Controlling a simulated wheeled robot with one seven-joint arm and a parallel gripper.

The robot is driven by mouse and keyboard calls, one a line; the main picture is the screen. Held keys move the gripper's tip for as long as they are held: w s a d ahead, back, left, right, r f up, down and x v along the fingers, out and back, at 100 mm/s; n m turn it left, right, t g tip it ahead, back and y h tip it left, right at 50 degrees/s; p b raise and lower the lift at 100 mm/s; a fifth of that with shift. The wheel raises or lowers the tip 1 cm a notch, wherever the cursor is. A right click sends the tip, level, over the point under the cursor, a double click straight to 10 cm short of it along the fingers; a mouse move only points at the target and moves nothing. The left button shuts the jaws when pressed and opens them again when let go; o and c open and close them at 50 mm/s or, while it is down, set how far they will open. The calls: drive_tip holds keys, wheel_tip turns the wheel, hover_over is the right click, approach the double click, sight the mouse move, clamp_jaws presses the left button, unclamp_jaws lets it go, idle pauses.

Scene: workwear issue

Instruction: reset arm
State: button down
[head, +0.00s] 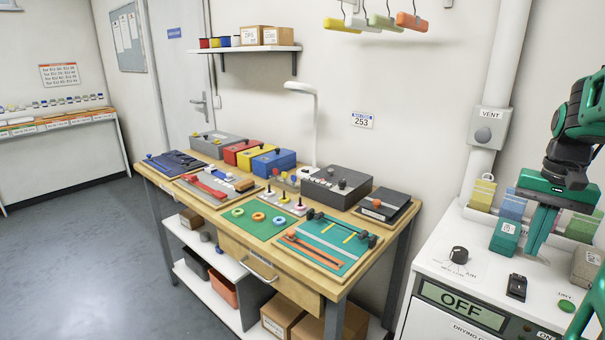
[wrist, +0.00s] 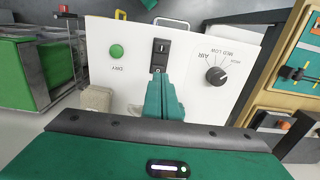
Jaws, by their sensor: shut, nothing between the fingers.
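My gripper (head: 541,228) is green and hangs at the right of the head view, above the white top of the drying cabinet (head: 450,250). Its fingers are together with nothing between them. In the wrist view my gripper (wrist: 165,100) points at the cabinet top, close to the black rocker switch (wrist: 160,54). I cannot tell whether the fingertips touch anything. The green DRY button (wrist: 116,52) is to the left of the switch and the black AIR knob (wrist: 215,76) to the right. The cabinet display (head: 461,306) reads OFF.
A teal block (head: 505,236) and a grey-beige block (head: 587,266) stand on the cabinet beside my gripper. Colored card holders (head: 512,203) line its back. A vent pipe (head: 490,125) rises behind. The wooden workbench (head: 225,228) at left is crowded with boxes and boards. The floor at left is clear.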

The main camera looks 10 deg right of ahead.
drive_tip(key=s+a+f+n, duration=0.1)
drive_tip(key=s+a+f, duration=0.2)
drive_tip(key=s+a, duration=0.3)
drive_tip(key=s+a+f+n, duration=0.2)
drive_tip(key=s+a+f, duration=0.1)
drive_tip(key=s+a, duration=0.4)
drive_tip(key=a, duration=0.2)
drive_tip(key=shift+s+a+f, duration=0.25)
drive_tip(key=shift+a+f, duration=0.1)
drive_tip(key=shift+a, duration=0.05)
